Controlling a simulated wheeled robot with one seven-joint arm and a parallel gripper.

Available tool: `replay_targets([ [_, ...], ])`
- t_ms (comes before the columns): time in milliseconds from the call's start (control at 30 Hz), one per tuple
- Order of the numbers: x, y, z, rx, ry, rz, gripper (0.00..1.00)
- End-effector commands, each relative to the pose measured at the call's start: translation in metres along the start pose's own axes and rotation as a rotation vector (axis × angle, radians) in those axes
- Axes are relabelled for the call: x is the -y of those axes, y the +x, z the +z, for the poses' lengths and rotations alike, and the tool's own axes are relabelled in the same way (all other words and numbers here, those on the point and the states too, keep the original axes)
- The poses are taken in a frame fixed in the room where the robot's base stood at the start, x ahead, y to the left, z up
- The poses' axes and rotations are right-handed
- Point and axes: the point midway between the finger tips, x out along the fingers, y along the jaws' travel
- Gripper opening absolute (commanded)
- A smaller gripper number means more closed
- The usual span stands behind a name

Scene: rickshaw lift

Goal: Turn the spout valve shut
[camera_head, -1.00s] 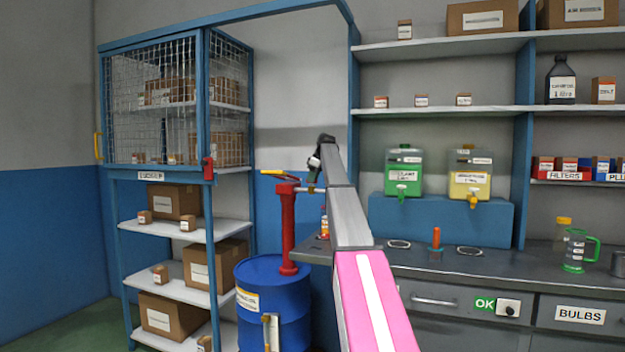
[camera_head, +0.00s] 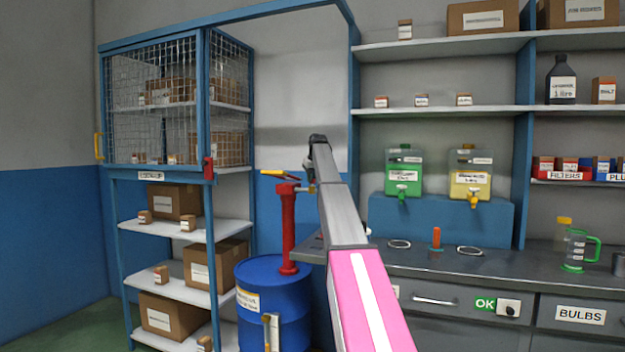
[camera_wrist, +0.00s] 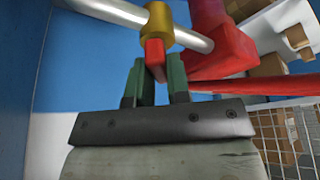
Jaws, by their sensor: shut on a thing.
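The spout valve shows in the wrist view as a brass collar (camera_wrist: 158,22) around the pale metal spout pipe (camera_wrist: 110,10), with a short red handle (camera_wrist: 154,48) below it. My gripper (camera_wrist: 157,65) has its two dark green fingers closed on the red handle, one on each side. In the head view the red pump (camera_head: 288,228) stands upright on a blue drum (camera_head: 270,290), its spout pointing right. My gripper is at the spout's end there, small and partly hidden by my arm. The exact angle of the handle is hard to tell.
A blue shelf rack (camera_head: 208,190) with a mesh cage and boxes stands left of the drum. The grey workbench (camera_head: 450,262) is to the right, with green (camera_head: 404,172) and yellow (camera_head: 470,174) containers behind it. The pump's red lever (camera_wrist: 265,86) passes close beside my fingers.

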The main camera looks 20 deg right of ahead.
Motion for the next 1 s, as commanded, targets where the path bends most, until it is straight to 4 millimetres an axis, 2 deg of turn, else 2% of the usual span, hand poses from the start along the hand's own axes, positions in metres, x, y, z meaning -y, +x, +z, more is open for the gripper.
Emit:
replay_targets([
  [600,0.0025,-0.0001,-0.0012,0.001,0.506,0.210,0.00],
  [1000,0.0021,-0.0001,-0.0012,0.001,0.676,0.280,0.00],
])
